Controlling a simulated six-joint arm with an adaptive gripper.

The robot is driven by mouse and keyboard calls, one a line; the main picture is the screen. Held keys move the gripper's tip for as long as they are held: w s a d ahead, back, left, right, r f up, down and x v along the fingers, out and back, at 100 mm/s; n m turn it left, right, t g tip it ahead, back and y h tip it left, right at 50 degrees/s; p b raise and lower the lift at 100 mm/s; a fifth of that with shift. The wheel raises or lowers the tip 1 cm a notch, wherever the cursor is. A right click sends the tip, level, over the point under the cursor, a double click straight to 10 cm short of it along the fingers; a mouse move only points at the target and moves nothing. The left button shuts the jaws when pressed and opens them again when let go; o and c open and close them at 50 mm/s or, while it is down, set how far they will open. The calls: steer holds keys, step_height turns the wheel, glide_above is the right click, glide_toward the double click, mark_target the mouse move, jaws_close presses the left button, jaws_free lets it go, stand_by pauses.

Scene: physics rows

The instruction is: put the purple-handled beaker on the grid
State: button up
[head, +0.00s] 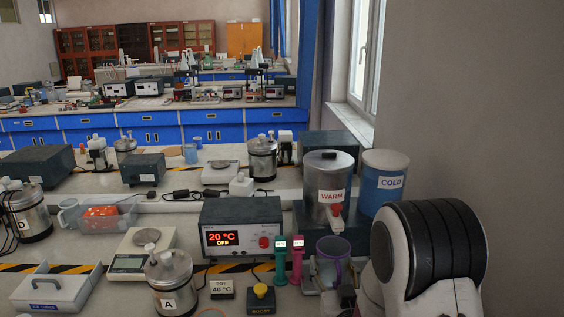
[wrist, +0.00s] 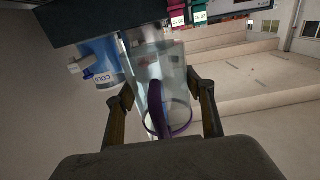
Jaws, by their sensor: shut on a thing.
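The purple-handled beaker (head: 333,250) is clear glass with a purple rim and handle. It stands at the lower right in the head view, just left of my arm's dark rounded joint. In the wrist view the beaker (wrist: 160,88) lies between the two fingers, with its purple handle toward the camera. My gripper (wrist: 164,100) is shut on the beaker; in the head view the gripper (head: 332,284) is partly hidden around it. I cannot make out the grid in either view.
The WARM urn (head: 328,185) with a red tap and the blue COLD tank (head: 384,183) stand behind the beaker. Green (head: 281,262) and pink (head: 297,262) labelled holders, a yellow BOOST button (head: 261,296) and the 20 °C unit (head: 241,228) stand to its left.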

steer(key=shift+a, duration=0.45)
steer(key=shift+s+a+f+h, duration=0.3)
steer(key=shift+s+a+f, duration=0.5)
steer(key=shift+a+f, duration=2.4)
steer(key=shift+s+a+f+h, duration=0.3)
steer(key=shift+s+a+f, duration=1)
steer(key=shift+a, duration=3.25)
steer(key=s+d+f+m+g+h, duration=0.2)
steer(key=s+d+m+g+h, duration=0.3)
steer(key=s+d+m+h, duration=0.3)
steer(key=d+m+h, duration=0.1)
steer(key=d+h, duration=0.1)
steer(key=h, duration=0.1)
steer(key=shift+s+d+f+h, duration=0.15)
steer(key=shift+s+d+h, duration=0.1)
steer(key=shift+s+h, duration=0.05)
